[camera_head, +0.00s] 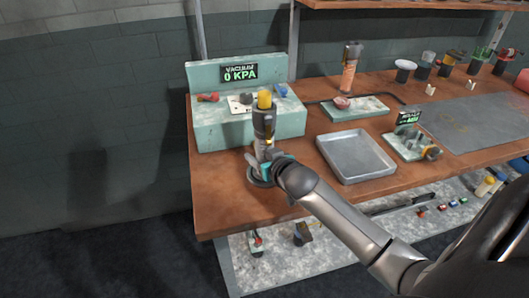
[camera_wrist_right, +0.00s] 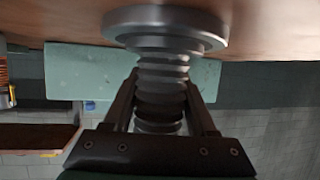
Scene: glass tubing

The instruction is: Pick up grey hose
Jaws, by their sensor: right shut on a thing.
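The grey hose (camera_wrist_right: 162,82) is a ribbed bellows with a wide round grey flange (camera_wrist_right: 165,24) at one end. In the right wrist view, the ribbed part is between the two dark fingers of my right gripper (camera_wrist_right: 162,92), which is shut on it. The flange faces the wooden bench; I cannot tell whether it touches the bench or is just above it. In the head view, the flange (camera_head: 257,180) shows near the bench's left front part, beside my right gripper (camera_head: 265,166); the ribs are mostly hidden there. My left gripper is not in view.
A teal vacuum unit (camera_head: 218,133) reading 0 KPA stands behind. An empty grey tray (camera_head: 355,157), a gauge block (camera_head: 410,146) and a teal plate (camera_head: 360,110) lie to the right on the bench (camera_head: 217,213). Bare bench lies left and front of the hose.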

